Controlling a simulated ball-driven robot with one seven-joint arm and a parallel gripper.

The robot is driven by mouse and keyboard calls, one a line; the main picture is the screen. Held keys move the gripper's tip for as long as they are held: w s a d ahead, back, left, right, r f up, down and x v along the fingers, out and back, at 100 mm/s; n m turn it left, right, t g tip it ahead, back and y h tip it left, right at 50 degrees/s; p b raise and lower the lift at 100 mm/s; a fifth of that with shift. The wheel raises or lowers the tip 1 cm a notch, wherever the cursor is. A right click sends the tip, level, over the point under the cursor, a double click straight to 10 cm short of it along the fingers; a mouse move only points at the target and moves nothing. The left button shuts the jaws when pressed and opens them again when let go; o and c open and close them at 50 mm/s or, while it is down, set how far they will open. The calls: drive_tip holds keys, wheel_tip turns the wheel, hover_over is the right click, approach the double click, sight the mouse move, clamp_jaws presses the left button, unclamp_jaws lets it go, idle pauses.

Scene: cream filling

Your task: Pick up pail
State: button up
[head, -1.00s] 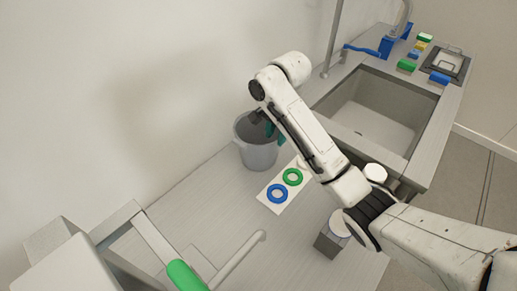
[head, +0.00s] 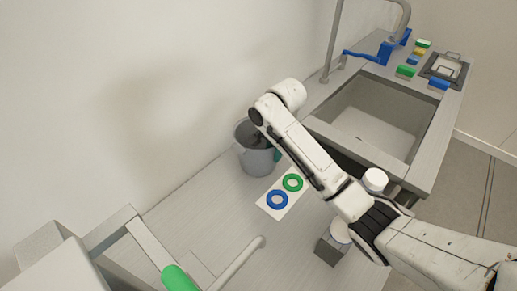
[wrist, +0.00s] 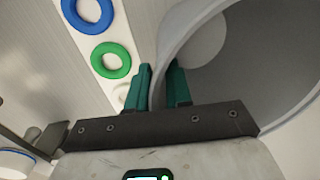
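The grey pail (head: 256,162) stands on the counter against the wall, upright in the head view. In the wrist view the pail (wrist: 240,85) fills the upper right, its open mouth facing the camera. My gripper (wrist: 159,88) has its two teal fingers on either side of the pail's wall near the rim, one inside and one outside, close together and seemingly pressed on it. In the head view, my arm partly hides my gripper, and a teal finger shows at the pail's right side.
A white card with a blue ring (head: 277,199) and a green ring (head: 293,183) lies beside the pail. A sink (head: 378,115) is at the right. A grey box (head: 332,248) stands near my arm.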

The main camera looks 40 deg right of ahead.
clamp_jaws()
drive_tip(key=shift+r, duration=0.1)
idle(0.3)
